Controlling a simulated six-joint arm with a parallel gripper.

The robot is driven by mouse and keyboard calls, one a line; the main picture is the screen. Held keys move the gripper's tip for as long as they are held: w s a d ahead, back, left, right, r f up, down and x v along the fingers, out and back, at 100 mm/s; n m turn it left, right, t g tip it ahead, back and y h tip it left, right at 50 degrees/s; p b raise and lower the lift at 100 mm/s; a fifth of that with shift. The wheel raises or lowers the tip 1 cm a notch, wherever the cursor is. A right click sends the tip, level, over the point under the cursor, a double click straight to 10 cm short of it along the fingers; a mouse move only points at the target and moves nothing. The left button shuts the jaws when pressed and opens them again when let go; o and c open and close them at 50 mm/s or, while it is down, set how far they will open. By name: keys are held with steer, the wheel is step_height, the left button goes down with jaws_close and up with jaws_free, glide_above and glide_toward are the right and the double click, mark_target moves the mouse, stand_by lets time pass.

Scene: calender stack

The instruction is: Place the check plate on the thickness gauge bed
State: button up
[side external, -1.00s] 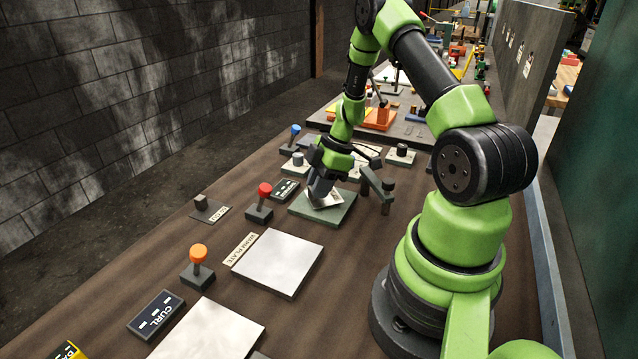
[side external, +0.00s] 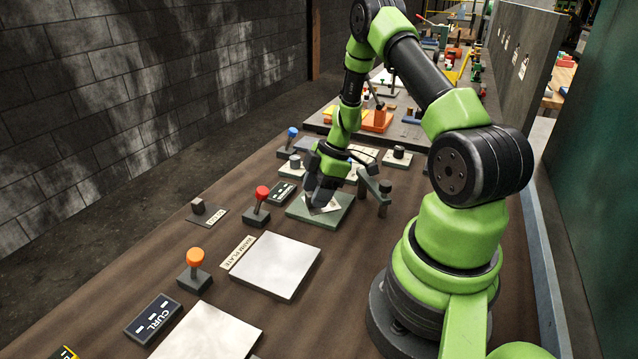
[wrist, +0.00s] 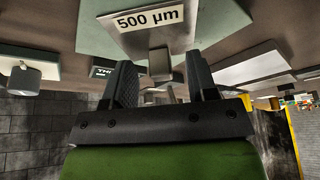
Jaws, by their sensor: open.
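The check plate (side external: 331,206) is a small light plate lying on the green thickness gauge bed (side external: 300,214) in the side view, partly hidden by my gripper (side external: 317,202). In the wrist view the plate shows a "500 µm" label (wrist: 148,20) and a grey upright grip (wrist: 160,65). The two fingers of my gripper (wrist: 162,85) stand apart on either side of that grip, with gaps visible. The gripper is open, low over the bed. The pale green bed (wrist: 92,42) shows around the plate.
A post with an arm (side external: 378,190) stands at the bed's right edge. Red (side external: 262,193), orange (side external: 196,257) and blue (side external: 292,133) knobs stand to the left. A large white plate (side external: 276,266) lies in front. Small knobbed weights (side external: 397,157) stand behind.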

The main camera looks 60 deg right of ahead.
steer(key=v, duration=0.9)
steer(key=w+a+r+m+h, duration=0.1)
steer(key=w+a+r+m, duration=0.1)
steer(key=a+r, duration=0.55)
steer(key=s+a+r+m+t, duration=0.4)
steer(key=s+a+r+m, duration=0.7)
steer(key=a, duration=0.4)
steer(key=shift+s+a+r, duration=0.4)
steer(key=shift+s+r, duration=0.15)
steer(key=shift+r, duration=0.4)
